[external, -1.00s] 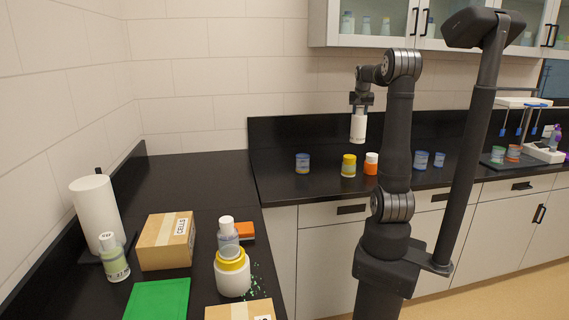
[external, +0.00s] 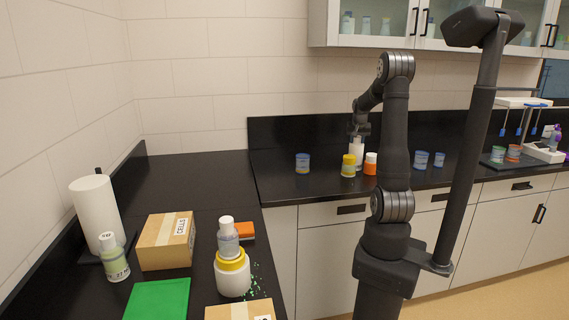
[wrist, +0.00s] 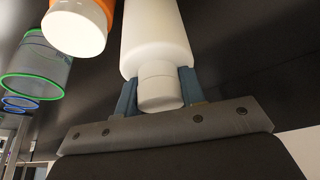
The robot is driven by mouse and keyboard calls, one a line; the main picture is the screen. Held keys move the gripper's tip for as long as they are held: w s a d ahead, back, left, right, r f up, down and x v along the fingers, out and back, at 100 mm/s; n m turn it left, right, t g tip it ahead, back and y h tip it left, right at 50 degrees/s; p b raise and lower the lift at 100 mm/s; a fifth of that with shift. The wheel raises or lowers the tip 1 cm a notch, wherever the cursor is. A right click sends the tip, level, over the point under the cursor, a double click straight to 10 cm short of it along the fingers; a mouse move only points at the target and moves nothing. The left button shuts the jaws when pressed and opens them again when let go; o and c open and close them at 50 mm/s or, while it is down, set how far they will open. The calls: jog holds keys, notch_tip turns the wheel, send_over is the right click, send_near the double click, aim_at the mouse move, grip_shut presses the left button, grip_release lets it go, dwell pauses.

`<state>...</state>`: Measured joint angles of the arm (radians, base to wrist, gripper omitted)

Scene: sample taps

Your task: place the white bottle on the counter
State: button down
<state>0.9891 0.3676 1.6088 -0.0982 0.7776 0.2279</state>
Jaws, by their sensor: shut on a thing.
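The white bottle (external: 356,146) is upright at the back counter, partly hidden behind a yellow-lidded jar in the external view. My gripper (external: 360,133) is above it, shut on its cap. In the wrist view the bottle (wrist: 155,40) hangs between the two blue fingers of my gripper (wrist: 158,90), which sit on either side of its white cap. The black counter (external: 285,185) is under the bottle; I cannot tell whether the bottle's base touches it.
The yellow-lidded jar (external: 348,166) stands just in front of the bottle, and an orange bottle with a white cap (external: 370,164) stands to its right. Blue-lidded jars stand left (external: 302,163) and right (external: 421,160). The counter between the left jar and the yellow-lidded one is clear.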

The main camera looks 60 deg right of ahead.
jog(key=shift+f, duration=0.1)
jog(key=c, duration=0.9)
grip_release()
jog(key=v, duration=1.1)
jog(key=shift+o, duration=0.4)
jog(key=shift+a+r, duration=0.2)
jog(key=shift+r, duration=0.45)
